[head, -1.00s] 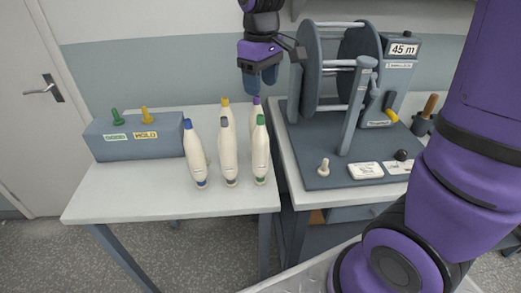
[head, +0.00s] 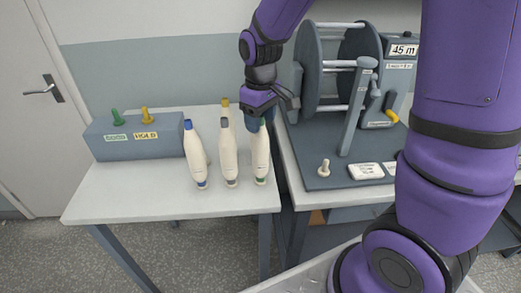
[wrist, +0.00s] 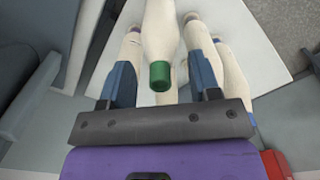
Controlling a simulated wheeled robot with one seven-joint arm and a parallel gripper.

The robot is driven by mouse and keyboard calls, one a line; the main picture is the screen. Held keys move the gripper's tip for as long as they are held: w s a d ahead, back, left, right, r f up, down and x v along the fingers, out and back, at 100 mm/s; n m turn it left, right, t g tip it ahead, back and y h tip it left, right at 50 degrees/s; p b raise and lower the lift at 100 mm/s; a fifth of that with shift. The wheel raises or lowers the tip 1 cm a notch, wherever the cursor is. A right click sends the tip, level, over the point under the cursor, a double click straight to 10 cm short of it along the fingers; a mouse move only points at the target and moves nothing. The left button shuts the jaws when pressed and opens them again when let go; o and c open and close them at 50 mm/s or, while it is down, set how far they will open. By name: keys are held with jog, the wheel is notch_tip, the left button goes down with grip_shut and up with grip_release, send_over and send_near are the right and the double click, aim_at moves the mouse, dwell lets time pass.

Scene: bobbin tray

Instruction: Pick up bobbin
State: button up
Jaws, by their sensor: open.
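Several cream bobbins with coloured ends stand close together on the white table. The green-topped bobbin (head: 261,162) is at the right front; my gripper (head: 259,118) is over its top and hides the tip. In the wrist view, its green end (wrist: 159,75) lies between the two blue fingers of my gripper (wrist: 161,68), with gaps at both sides. The gripper is open. A blue-topped bobbin (head: 196,155), a grey-topped bobbin (head: 228,155) and a yellow-topped bobbin (head: 226,106) stand to the left. A purple-marked bobbin (wrist: 130,45) shows beside the left finger.
A grey-blue box (head: 135,138) with a green and a yellow peg stands at the table's left. On the right, a winding machine (head: 345,70) stands on a second table, with a small cream peg (head: 324,168) in front. The white table's front left (head: 120,190) is clear.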

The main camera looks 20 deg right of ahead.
jog(key=shift+c, duration=0.5)
grip_shut()
